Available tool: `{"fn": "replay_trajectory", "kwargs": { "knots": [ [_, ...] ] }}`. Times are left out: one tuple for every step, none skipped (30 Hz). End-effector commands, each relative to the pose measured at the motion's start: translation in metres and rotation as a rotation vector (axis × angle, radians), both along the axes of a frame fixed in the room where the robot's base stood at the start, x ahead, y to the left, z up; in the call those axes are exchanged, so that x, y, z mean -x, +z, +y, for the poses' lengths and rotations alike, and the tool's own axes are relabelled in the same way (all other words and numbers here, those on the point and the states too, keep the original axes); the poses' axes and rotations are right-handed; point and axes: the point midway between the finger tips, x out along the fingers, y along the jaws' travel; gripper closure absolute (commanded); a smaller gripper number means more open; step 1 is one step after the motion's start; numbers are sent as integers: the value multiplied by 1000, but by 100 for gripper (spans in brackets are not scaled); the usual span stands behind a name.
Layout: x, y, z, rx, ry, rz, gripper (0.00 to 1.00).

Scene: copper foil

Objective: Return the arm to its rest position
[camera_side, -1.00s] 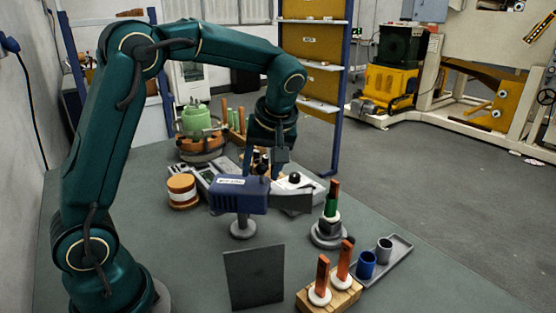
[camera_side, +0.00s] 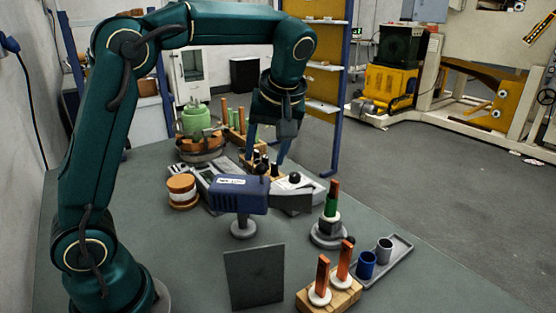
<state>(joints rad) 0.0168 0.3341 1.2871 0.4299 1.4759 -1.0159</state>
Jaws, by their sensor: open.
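My green arm stands at the left of the table and reaches over to the right. My gripper (camera_side: 267,158) points down behind the blue instrument (camera_side: 238,195). Its dark fingers are apart, and I see nothing held between them. The fingertips hang near a wooden rack with small dark-topped pieces (camera_side: 262,170); whether they touch anything there I cannot tell.
A dark upright panel (camera_side: 254,277) stands in front. A wooden block (camera_side: 330,296) with copper strips, a grey tray (camera_side: 397,258) with two cups and a round stand (camera_side: 328,235) are at the right. A green-topped device (camera_side: 197,122) is behind. Open space lies above the table.

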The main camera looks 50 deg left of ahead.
Motion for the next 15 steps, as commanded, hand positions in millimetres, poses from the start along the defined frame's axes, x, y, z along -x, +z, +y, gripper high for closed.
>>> {"fn": "replay_trajectory", "kwargs": {
  "knots": [
    [3, 2, -1, 7, -19, -3, 41],
    [6, 3, -3, 13, -38, -2, 41],
    [10, 5, -6, 25, -72, -2, 41],
    [14, 6, -8, 34, -102, -2, 41],
    [19, 8, -11, 45, -137, -5, 41],
    [27, 10, -15, 61, -190, -7, 41],
    [32, 11, -19, 73, -232, -11, 41],
    [39, 12, -23, 84, -277, -14, 41],
    [47, 12, -28, 98, -336, -21, 41],
    [53, 12, -32, 107, -380, -27, 41],
    [60, 12, -36, 117, -422, -32, 41],
    [68, 11, -41, 126, -479, -42, 41],
    [74, 10, -44, 132, -520, -49, 41],
    [80, 9, -48, 138, -562, -59, 41],
    [88, 7, -53, 143, -616, -72, 41]
  ]
}}
